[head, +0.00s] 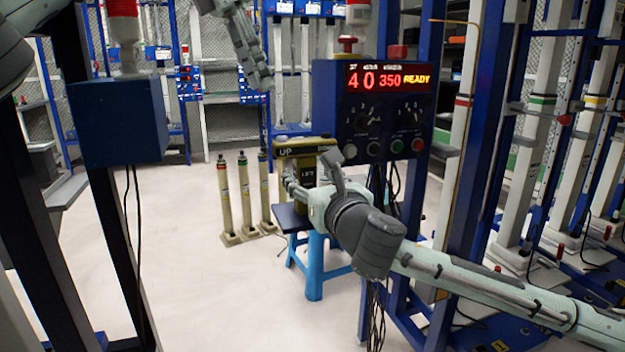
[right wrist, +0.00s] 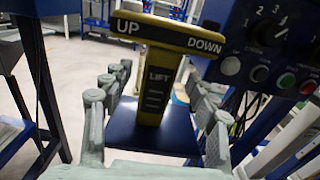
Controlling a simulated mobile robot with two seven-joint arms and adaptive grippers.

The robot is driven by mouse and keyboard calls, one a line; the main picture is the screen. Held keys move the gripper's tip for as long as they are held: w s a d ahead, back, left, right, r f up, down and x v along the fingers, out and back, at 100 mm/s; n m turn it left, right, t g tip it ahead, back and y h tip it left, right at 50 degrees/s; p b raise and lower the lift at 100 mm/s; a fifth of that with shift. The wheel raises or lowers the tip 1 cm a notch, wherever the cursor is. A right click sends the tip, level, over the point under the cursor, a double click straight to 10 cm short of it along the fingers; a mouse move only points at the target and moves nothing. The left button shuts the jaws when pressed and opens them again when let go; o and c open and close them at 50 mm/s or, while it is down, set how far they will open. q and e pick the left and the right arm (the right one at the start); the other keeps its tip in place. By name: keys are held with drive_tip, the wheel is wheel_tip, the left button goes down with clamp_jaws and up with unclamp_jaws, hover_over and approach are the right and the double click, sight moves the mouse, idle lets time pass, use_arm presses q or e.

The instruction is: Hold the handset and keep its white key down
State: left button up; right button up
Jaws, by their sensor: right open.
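The handset (head: 306,150) is a yellow and black T-shaped body marked UP, DOWN and LIFT. It stands upright on a stool with a dark blue top (head: 291,217) and light blue legs. It also shows in the right wrist view (right wrist: 157,90). I cannot make out a white key on it. My right gripper (head: 309,170) is open, its fingers on either side of the handset's stem, with visible gaps in the wrist view (right wrist: 163,85). My left gripper (head: 255,72) hangs in the upper middle of the head view, away from the handset; its opening is unclear.
A blue control box (head: 334,105) with a red display reading 40 350 READY is beside the handset on the right. Several yellowish posts (head: 245,185) stand left of the stool. Blue frames (head: 468,150) rise on the right; the pale floor (head: 190,270) at left is clear.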

sight(300, 165)
drive_tip(key=x, duration=0.7)
clamp_jaws()
use_arm(q)
clamp_jaws()
use_arm(e)
drive_tip(key=shift+f, duration=0.1)
idle(1.3)
